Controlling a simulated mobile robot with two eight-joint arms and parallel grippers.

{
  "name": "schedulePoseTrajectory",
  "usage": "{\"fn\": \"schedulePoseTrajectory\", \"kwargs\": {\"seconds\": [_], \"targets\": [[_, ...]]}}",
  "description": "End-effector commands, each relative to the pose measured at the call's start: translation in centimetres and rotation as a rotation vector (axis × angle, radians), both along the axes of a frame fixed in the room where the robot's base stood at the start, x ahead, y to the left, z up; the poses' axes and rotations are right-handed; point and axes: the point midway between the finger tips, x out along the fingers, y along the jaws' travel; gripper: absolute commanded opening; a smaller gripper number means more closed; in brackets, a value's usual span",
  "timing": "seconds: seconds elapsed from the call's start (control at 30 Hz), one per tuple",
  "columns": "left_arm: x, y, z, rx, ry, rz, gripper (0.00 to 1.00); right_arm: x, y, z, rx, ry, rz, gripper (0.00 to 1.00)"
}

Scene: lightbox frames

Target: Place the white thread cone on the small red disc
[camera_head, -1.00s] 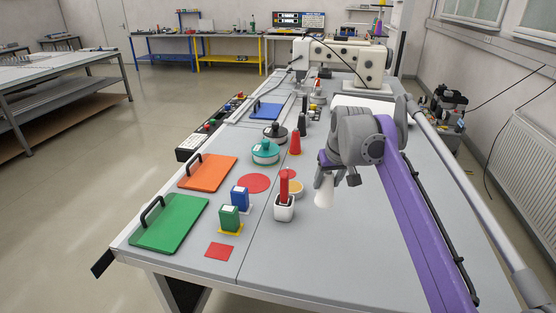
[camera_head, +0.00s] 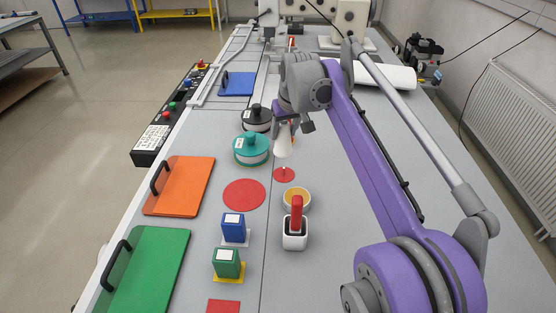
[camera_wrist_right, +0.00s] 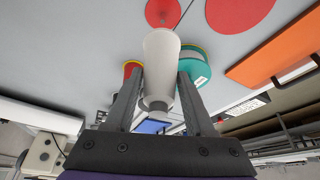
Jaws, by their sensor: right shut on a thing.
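The white thread cone (camera_head: 283,146) is held by my right gripper (camera_head: 287,126), hanging below it in the head view. In the right wrist view the cone (camera_wrist_right: 160,62) sits between the two fingers of the gripper (camera_wrist_right: 159,92), which are shut on it. The small red disc (camera_head: 284,174) lies flat on the table, just below the cone in the head picture, with a gap between them. In the wrist view the small red disc (camera_wrist_right: 163,12) shows at the top edge, past the cone's end. My left gripper is out of view.
A teal-lidded round container (camera_head: 251,149) stands close left of the cone. A large red disc (camera_head: 244,194) lies left. A red object (camera_wrist_right: 132,68) shows behind the gripper.

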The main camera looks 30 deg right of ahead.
Motion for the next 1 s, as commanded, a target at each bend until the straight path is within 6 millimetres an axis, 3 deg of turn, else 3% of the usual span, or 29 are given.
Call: {"fn": "schedulePoseTrajectory", "kwargs": {"seconds": [0.13, 0.53, 0.97, 1.0], "targets": [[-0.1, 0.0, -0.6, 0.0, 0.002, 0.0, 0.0, 0.0, 0.0, -3.1, 0.0, 0.0, 0.0, 0.0], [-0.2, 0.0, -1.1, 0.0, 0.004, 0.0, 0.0, 0.0, 0.0, -7.9, 0.0, 0.0, 0.0, 0.0], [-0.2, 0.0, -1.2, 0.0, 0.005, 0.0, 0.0, 0.0, 0.0, -8.7, 0.0, 0.0, 0.0, 0.0], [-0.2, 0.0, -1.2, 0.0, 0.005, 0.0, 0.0, 0.0, 0.0, -8.7, 0.0, 0.0, 0.0, 0.61]]}}
